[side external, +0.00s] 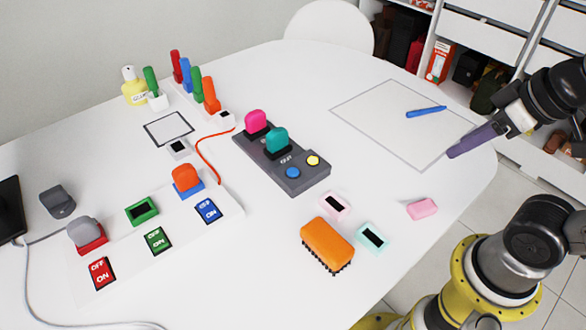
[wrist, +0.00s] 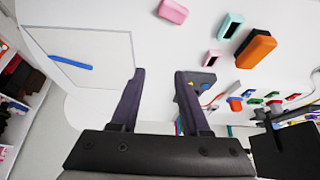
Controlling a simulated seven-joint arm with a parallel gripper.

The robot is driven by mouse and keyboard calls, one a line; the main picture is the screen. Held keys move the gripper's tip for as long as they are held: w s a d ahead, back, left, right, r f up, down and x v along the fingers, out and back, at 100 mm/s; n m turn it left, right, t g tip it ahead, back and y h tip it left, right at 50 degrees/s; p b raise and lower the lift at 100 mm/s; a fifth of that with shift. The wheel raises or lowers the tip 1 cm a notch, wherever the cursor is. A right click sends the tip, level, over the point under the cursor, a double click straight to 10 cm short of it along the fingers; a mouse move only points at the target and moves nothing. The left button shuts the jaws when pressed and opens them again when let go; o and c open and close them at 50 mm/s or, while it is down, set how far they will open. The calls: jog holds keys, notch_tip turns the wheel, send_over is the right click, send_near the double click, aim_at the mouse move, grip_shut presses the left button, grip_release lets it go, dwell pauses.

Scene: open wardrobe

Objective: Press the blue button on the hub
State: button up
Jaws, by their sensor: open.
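The hub (side external: 305,182) is a dark grey box near the table's middle in the side view. A blue button (side external: 292,173) and a yellow button (side external: 313,161) sit at its near end. A pink plug (side external: 256,121) and a teal plug (side external: 276,140) stand on its far part. My gripper (side external: 453,154), with dark purple fingers, is well to the right of the hub, above the table's right edge by the whiteboard sheet. In the wrist view, my gripper (wrist: 160,73) is open and empty. Its right finger hides part of the hub (wrist: 208,77) there.
A whiteboard sheet (side external: 375,118) with a blue marker (side external: 426,112) lies at right. An orange brush (side external: 327,244), a pink eraser (side external: 422,209) and small pink and mint blocks lie near the hub. A white power strip (side external: 130,245) with switches is at left. Shelves stand behind.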

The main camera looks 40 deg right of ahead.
grip_shut()
dwell(1.4)
